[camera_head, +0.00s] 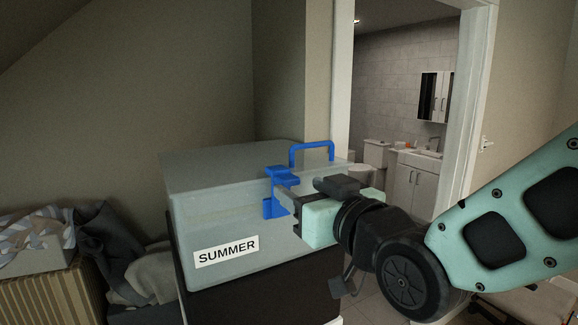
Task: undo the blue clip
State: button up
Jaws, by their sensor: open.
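The blue clip (273,206) is on the front face of a grey storage box (215,215), by the lid edge. The box carries a white label reading SUMMER (226,251). A blue handle (311,147) stands up from the lid further back. My gripper (284,197) reaches in from the right, with its fingertips close beside the clip. The jaws are open. I cannot tell whether a finger touches the clip, and part of the clip's right side is hidden behind the gripper.
The box stands on a dark base (250,297). A wicker basket (55,290) and piled cloth (105,245) lie at the left. Behind, an open doorway leads to a bathroom with a white vanity (416,185). A wall stands close behind the box.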

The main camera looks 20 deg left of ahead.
aim_at(292, 181)
jog(key=p+x, duration=0.2)
jog(key=x, duration=0.2)
jog(key=shift+r, duration=0.15)
jog(key=shift+w+a, duration=0.45)
jog(key=shift+a, duration=0.05)
grip_shut()
jog(key=shift+f, duration=0.25)
